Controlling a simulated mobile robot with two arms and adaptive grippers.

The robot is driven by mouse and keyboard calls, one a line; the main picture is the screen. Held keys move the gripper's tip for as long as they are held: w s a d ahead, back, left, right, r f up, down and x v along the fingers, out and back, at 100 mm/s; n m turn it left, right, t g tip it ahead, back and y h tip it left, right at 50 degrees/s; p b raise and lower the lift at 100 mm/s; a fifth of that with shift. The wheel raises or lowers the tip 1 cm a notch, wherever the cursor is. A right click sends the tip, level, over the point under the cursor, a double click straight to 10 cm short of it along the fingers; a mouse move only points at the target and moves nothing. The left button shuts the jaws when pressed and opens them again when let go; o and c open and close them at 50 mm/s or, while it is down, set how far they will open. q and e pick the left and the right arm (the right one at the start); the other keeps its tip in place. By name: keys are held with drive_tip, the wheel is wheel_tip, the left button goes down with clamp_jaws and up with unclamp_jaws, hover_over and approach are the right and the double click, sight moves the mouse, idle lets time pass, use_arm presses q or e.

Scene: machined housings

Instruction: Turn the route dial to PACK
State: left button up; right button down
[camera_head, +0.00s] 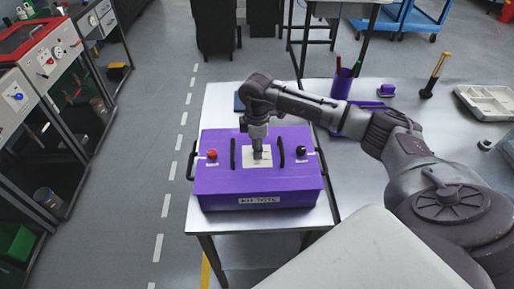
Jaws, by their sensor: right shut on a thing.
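A purple box (220,182) with a label on its front stands on the metal table. A pale square plate (250,168) sits in the middle of its top, and my right gripper (257,154) points straight down onto it. The gripper is shut on a small part there, which I take to be the route dial; the fingers and wrist hide most of it. The dial's markings, PACK among them, are too small to read. My left gripper is not in view.
A red knob (212,154) and a black knob (301,151) flank the plate, with black handles beside them.

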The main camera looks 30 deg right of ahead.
drive_tip(key=n+b, duration=0.2)
drive_tip(key=n, duration=0.1)
drive_tip(key=shift+f+n, duration=0.15)
drive_tip(key=shift+n, duration=0.25)
drive_tip(key=n+b, duration=0.2)
drive_tip(key=n, duration=0.2)
drive_tip(key=shift+n+b, duration=0.3)
drive_tip(key=shift+b, duration=0.1)
drive_tip(key=n+b, duration=0.2)
drive_tip(key=n, duration=0.2)
drive_tip(key=shift+n, duration=0.3)
drive_tip(key=n+b, duration=0.2)
drive_tip(key=n, duration=0.2)
drive_tip(key=shift+b, duration=0.35)
drive_tip(key=n+b, duration=0.2)
drive_tip(key=n, duration=0.3)
drive_tip(key=n+b, duration=0.2)
drive_tip(key=n, duration=0.2)
drive_tip(key=shift+n, duration=0.3)
drive_tip(key=n+b, duration=0.1)
drive_tip(key=n, duration=0.3)
drive_tip(key=shift+n+b, duration=0.65)
drive_tip(key=shift+n, duration=1.55)
